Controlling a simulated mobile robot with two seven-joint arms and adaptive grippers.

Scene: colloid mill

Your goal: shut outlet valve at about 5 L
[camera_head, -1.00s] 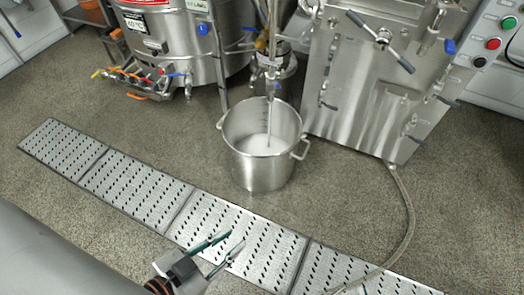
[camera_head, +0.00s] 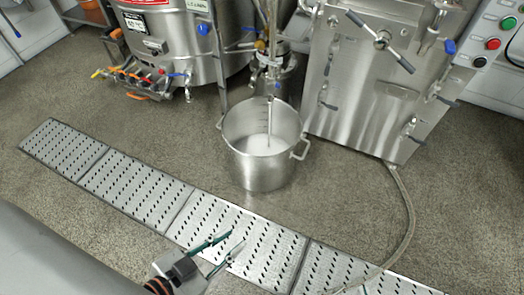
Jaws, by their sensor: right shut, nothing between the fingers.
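A steel pot (camera_head: 258,172) with side handles stands on the floor and holds white liquid (camera_head: 264,145). A thin vertical stream or tube (camera_head: 269,118) reaches from the outlet above down into the liquid. The outlet assembly (camera_head: 273,66) hangs over the pot, with a small blue handle (camera_head: 277,86) at its lower part; the handle's exact setting is too small to tell. My left gripper (camera_head: 236,240) is low in the view, in front of the pot and well apart from it and the valve. Its fingers are apart with nothing between them. My right gripper is not in view.
A steel tank (camera_head: 180,45) with several coloured valves (camera_head: 135,80) stands behind at left. A steel cabinet (camera_head: 365,100) with lever handles stands at right. A hose (camera_head: 410,215) runs along the floor to the drain grating (camera_head: 140,190). Floor left of the pot is clear.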

